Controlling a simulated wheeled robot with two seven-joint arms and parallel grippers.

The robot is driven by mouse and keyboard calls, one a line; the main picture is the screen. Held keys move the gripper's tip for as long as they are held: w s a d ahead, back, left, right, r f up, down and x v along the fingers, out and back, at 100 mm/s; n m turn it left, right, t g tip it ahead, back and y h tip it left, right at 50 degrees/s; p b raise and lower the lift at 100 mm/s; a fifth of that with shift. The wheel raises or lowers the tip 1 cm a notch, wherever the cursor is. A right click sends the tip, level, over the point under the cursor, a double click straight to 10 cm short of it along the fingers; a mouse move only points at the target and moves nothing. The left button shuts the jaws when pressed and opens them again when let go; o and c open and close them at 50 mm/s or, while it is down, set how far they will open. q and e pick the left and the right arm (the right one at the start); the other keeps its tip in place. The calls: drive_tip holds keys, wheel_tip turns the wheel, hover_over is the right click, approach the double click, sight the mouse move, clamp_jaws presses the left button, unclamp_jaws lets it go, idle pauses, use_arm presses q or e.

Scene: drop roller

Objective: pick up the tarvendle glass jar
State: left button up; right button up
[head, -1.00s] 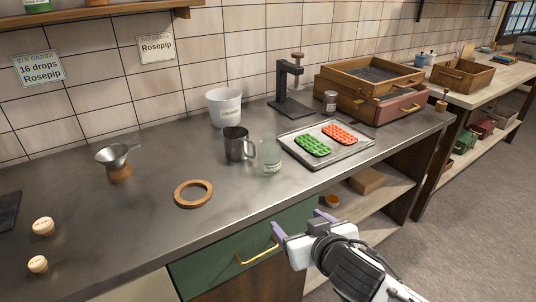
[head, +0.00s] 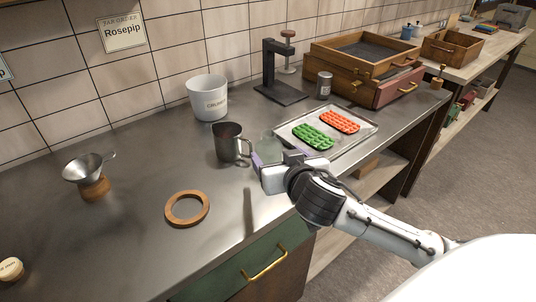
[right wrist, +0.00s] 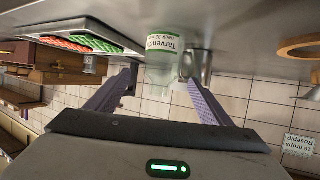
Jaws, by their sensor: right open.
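The tarvendle glass jar (head: 269,145) is clear with a pale green label. It stands on the metal counter between the steel mug (head: 228,143) and the baking tray (head: 359,149); my right gripper hides its lower part in the head view. In the right wrist view the jar (right wrist: 163,58) appears inverted, its label partly readable as "Tarvend". My right gripper (head: 279,160) is open at the counter's front side. Its two purple fingers (right wrist: 160,86) frame the jar to left and right, and I see no contact. My left gripper is out of view.
The tray holds a green and an orange mould. A white pot (head: 208,98) stands behind the mug. A wooden ring (head: 187,208) and a funnel on a wooden stand (head: 94,187) lie left. A black press stand (head: 279,80) is at the back. The front left counter is mostly clear.

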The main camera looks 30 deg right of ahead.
sight(272, 151)
drive_tip(key=x, duration=0.5)
drive_tip(key=shift+w+a+p, duration=0.15)
drive_tip(key=shift+w+p, duration=0.05)
drive_tip(key=shift+p, duration=0.2)
drive_tip(key=shift+r, duration=0.1)
drive_tip(key=c, duration=1.3)
